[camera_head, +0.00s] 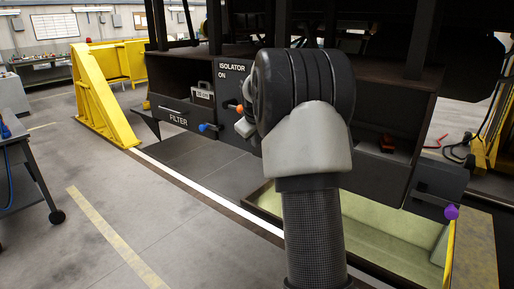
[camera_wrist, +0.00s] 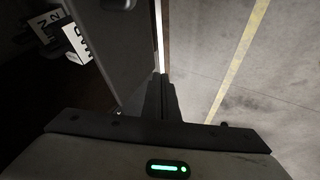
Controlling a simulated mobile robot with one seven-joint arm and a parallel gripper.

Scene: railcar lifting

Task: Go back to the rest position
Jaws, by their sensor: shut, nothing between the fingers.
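My arm stands in the middle of the head view, and its large dark joint hides most of what is beyond it, so my gripper cannot be clearly made out there. In the wrist view my gripper (camera_wrist: 160,84) shows its two dark fingers together, with nothing between them. The fingers point along a pale line on the floor, beside a dark panel (camera_wrist: 115,50) on the left. I cannot tell whether they touch the panel.
The railcar underside has an ISOLATOR panel (camera_head: 232,82) with an orange knob (camera_head: 240,108) and a FILTER compartment (camera_head: 180,118) with a blue knob (camera_head: 203,127). A purple knob (camera_head: 451,212) is at right. Yellow stand (camera_head: 100,100) and cart (camera_head: 22,170) stand left; floor between is clear.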

